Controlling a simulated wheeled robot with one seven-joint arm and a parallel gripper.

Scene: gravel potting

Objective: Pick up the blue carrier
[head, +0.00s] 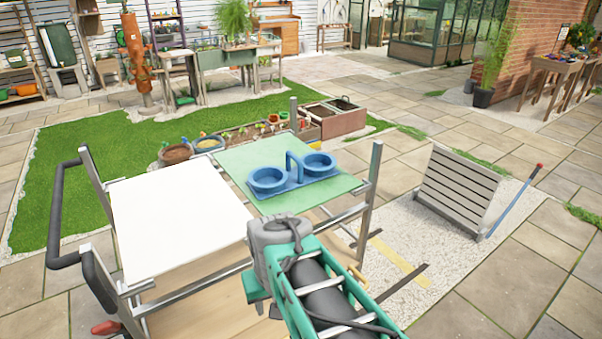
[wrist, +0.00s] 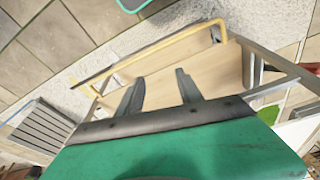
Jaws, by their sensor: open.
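The blue carrier (head: 291,177) has two round cups on a flat base and an upright handle between them. It sits upright on the green panel (head: 232,158) on the right half of the cart top. My gripper (wrist: 158,84) shows in the wrist view as two dark fingers spread apart with nothing between them. They point toward the pale wooden lower shelf (wrist: 212,75) of the cart. In the head view my arm reaches in from the lower right and ends in front of the carrier, apart from it; the fingertips are hidden there. The carrier is not in the wrist view.
A bare white panel (head: 180,222) covers the cart's left half. Metal corner posts (head: 371,190) rise around the top. A yellow rail (wrist: 150,53) runs along the lower shelf. A slatted panel (head: 458,193) stands on the gravel to the right. Planters (head: 262,132) lie behind.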

